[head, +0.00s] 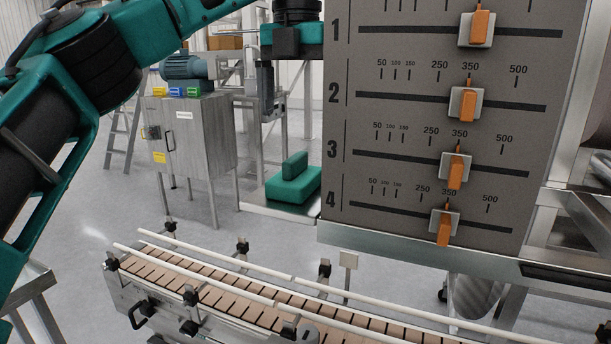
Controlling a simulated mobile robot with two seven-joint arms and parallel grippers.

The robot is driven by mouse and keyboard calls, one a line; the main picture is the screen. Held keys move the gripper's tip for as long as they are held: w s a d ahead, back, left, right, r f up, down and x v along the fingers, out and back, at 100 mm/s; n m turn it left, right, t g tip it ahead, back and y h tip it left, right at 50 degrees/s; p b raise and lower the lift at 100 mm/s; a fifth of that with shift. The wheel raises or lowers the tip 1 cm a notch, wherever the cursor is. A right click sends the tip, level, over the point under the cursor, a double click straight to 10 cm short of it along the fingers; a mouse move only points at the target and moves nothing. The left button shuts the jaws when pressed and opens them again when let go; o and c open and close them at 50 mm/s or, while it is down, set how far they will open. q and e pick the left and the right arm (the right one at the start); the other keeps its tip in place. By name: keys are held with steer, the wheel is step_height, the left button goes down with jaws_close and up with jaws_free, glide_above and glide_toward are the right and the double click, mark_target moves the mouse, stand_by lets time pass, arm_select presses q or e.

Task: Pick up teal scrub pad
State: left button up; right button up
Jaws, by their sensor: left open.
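The teal scrub pad (293,190), a block with an upright grip on top, sits on a small metal shelf (262,207) left of the grey panel, which may hide the pad's right end. My left gripper (292,108) hangs pointing down above the pad, apart from it. It is open with nothing seen between its fingers. One dark finger shows on its left side; the other seems hidden behind the panel. My right gripper is not in view.
A large grey panel (400,190) with orange sliders on numbered scales stands close on the right. A conveyor (240,290) with white rails crosses the front. A metal cabinet (195,135) with a blue motor stands behind left, beside a ladder.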

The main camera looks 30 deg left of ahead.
mark_target(296, 156)
arm_select(q)
step_height(296, 156, down, 7)
steer(key=shift+s+a+r+b, duration=0.1)
steer(key=shift+a+b, duration=0.05)
steer(key=shift+b, duration=0.35)
step_height(296, 156, down, 5)
steer(key=shift+a+f, duration=0.1)
steer(key=shift+a, duration=0.05)
steer(key=c, duration=1.1)
steer(key=shift+c, duration=0.2)
step_height(296, 156, up, 10)
steer(key=shift+r+p, duration=0.1)
steer(key=shift+p, duration=0.4)
